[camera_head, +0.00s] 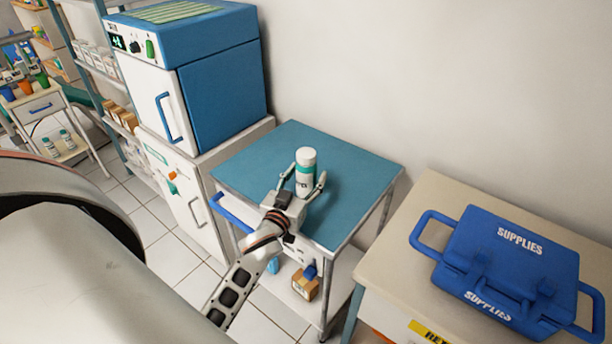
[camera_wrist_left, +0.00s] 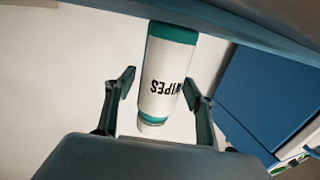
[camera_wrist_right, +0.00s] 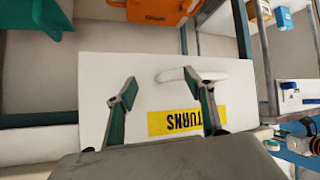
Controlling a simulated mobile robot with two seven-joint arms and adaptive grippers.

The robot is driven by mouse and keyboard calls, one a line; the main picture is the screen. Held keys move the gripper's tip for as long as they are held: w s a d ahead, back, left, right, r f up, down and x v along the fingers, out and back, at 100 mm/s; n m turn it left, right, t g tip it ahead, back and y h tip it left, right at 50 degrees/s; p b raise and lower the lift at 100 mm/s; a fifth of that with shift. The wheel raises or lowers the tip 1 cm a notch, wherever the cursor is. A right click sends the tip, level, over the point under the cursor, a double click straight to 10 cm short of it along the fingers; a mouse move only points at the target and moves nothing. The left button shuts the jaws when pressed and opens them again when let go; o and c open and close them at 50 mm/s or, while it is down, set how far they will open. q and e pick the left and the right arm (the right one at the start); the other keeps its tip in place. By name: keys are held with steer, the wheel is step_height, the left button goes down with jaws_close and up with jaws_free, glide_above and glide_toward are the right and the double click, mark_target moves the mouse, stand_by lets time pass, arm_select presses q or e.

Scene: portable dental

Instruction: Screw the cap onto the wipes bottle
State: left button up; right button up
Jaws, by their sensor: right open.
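The wipes bottle (camera_head: 305,181) stands upright on the teal top of the small cart (camera_head: 262,152). It is white with teal bands, and a white cap (camera_head: 306,155) shows at its top; I cannot tell how tightly it sits. My left gripper (camera_head: 306,174) is open with its fingers on either side of the bottle. In the left wrist view the bottle (camera_wrist_left: 165,75) appears upside down, with a gap beside the left finger. My right gripper (camera_wrist_right: 161,80) is open and empty, in front of a drawer with a yellow label; it is outside the head view.
A blue supplies case (camera_head: 510,262) lies on the beige desk (camera_head: 432,205) at right. A blue and white cabinet unit (camera_head: 220,95) stands left of the cart. The cart top around the bottle is clear. A small brown box (camera_head: 305,285) is on its lower shelf.

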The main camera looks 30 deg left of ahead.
arm_select(q)
steer(key=shift+r, duration=0.25)
steer(key=s, duration=0.4)
steer(key=s+d, duration=0.1)
steer(key=s, duration=0.3)
steer(key=s+d, duration=0.1)
steer(key=s, duration=0.3)
steer(key=shift+d, duration=0.1)
steer(key=shift+w, duration=0.1)
